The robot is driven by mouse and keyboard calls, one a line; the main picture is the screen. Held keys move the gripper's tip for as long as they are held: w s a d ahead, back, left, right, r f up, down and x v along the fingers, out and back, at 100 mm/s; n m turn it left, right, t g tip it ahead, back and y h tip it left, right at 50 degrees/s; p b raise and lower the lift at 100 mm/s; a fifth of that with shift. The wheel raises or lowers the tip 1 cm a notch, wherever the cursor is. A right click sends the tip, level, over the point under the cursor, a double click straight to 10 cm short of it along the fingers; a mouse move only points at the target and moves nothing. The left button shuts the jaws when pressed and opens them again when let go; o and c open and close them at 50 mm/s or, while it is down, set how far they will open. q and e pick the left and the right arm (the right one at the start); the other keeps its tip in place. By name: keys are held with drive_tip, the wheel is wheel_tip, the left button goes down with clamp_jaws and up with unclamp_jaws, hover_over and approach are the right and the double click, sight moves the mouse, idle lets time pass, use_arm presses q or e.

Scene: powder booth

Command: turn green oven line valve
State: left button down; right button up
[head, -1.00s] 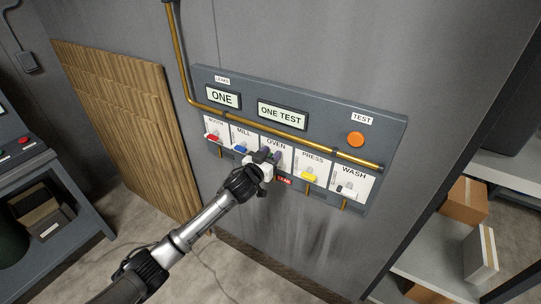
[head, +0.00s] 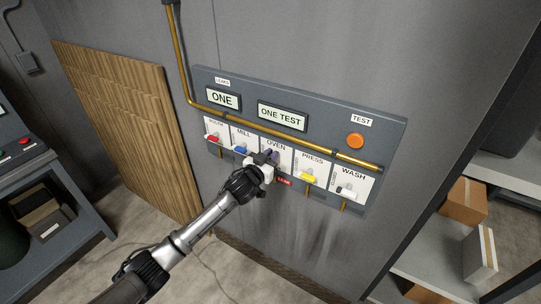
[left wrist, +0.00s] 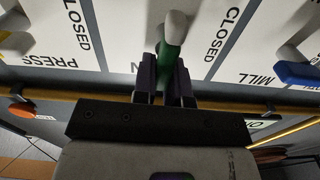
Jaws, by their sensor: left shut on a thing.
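The green oven valve handle (left wrist: 170,55) shows in the left wrist view between my left gripper's two fingers, with a pale rounded end above them. My left gripper (left wrist: 167,78) is shut on this handle. In the head view my left gripper (head: 268,156) is at the OVEN plate (head: 278,150) in the middle of the valve row, and hides the green handle there. The lower part of the OVEN plate is covered by the fingers. My right gripper is in neither view.
The red (head: 213,138), blue (head: 240,150), yellow (head: 307,176) and white (head: 346,191) handles sit on neighbouring plates. A brass pipe (head: 180,60) runs across the panel above them. An orange test button (head: 356,141) is at right. Shelves with boxes (head: 466,202) stand far right.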

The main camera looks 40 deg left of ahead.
sight(283, 159)
use_arm(q)
drive_tip(key=m+p, duration=0.1)
drive_tip(key=m, duration=0.1)
drive_tip(key=d+m+p, duration=0.1)
drive_tip(key=m, duration=0.2)
drive_tip(key=m+p, duration=0.2)
drive_tip(key=shift+w+d+f+m, duration=0.1)
drive_tip(key=shift+d+f+m, duration=0.15)
drive_tip(key=shift+d+m, duration=0.15)
drive_tip(key=m, duration=0.3)
drive_tip(key=f+m, duration=0.1)
drive_tip(key=shift+d+p, duration=0.3)
drive_tip(key=shift+p, duration=0.1)
drive_tip(key=shift+d+f+m, duration=0.1)
drive_tip(key=shift+f+m, duration=0.2)
drive_tip(key=shift+m, duration=1.05)
drive_tip(key=shift+f+m, duration=0.3)
drive_tip(key=shift+m, duration=1.05)
drive_tip(key=c, duration=1.2)
unclamp_jaws()
drive_tip(key=shift+o, duration=0.2)
